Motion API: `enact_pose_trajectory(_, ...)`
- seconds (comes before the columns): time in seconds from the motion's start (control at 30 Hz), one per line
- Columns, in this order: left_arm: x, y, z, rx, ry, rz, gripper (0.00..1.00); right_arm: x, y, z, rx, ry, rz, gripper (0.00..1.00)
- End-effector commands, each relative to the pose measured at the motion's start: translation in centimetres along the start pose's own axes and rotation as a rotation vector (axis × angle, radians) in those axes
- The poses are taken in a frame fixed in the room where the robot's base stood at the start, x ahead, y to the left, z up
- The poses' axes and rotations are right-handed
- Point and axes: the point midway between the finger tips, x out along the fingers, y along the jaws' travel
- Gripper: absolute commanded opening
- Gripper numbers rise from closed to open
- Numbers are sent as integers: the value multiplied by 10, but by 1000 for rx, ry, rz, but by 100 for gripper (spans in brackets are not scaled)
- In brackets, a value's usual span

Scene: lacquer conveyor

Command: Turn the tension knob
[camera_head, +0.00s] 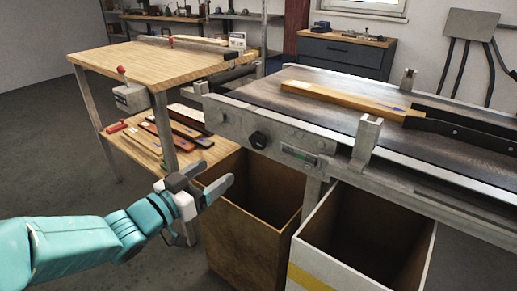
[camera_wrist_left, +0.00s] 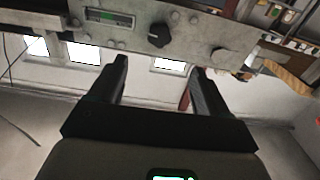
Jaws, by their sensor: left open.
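The tension knob (camera_head: 258,140) is a black knob on the grey front side rail of the conveyor (camera_head: 230,118). It also shows in the left wrist view (camera_wrist_left: 158,36), beyond and above my fingertips, with its pointer ridge visible. My left gripper (camera_head: 212,183) is open and empty, below and to the left of the knob in the head view, apart from it. In the left wrist view my two dark fingers (camera_wrist_left: 160,72) stand apart with nothing between them. My right gripper is not in either view.
A small green-lit gauge (camera_head: 299,154) sits right of the knob. Below the rail stand a brown bin (camera_head: 240,220) and a white bin with a yellow stripe (camera_head: 318,280). A wooden workbench (camera_head: 150,60) stands at left. A wooden plank (camera_head: 345,98) lies on the belt.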

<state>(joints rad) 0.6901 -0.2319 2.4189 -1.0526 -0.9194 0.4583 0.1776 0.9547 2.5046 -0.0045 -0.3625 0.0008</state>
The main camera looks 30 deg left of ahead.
Motion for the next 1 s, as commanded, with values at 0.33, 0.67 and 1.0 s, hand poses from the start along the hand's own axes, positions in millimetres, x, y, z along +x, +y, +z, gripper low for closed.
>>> enact_pose_trajectory(0.33,41,2,1,4,4,5,77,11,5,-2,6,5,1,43)
enact_pose_trajectory(0.67,118,1,1,5,3,3,77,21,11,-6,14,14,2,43)
enact_pose_trajectory(1.0,157,-1,-1,4,2,-1,77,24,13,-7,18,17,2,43)
